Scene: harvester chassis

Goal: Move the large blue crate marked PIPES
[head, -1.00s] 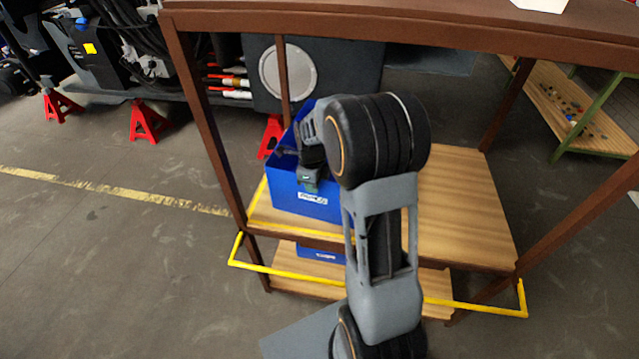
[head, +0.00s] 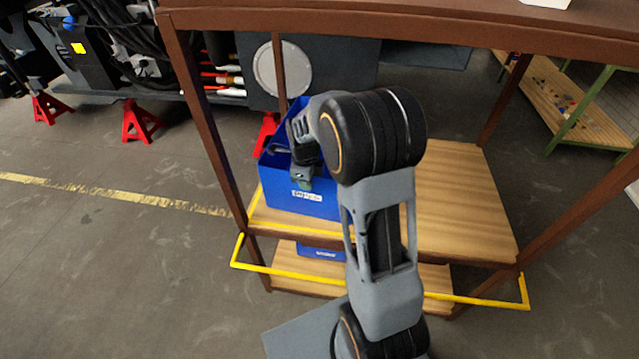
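A large blue crate (head: 285,196) with a white label on its front stands on the left of the wooden middle shelf (head: 455,205). The label text is too small to read. My gripper (head: 303,180) is at the crate's front wall and upper opening, with my arm reaching in from the front right. My arm hides the crate's right side. The fingertips are too small and dark to tell whether they are open or shut on the wall.
A second blue crate (head: 320,252) sits on the lower shelf. A yellow rail (head: 475,301) runs along the rack's front. Brown posts (head: 205,120) and the top board (head: 400,27) frame the shelf. The middle shelf's right half is clear. Red jack stands (head: 140,122) stand behind left.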

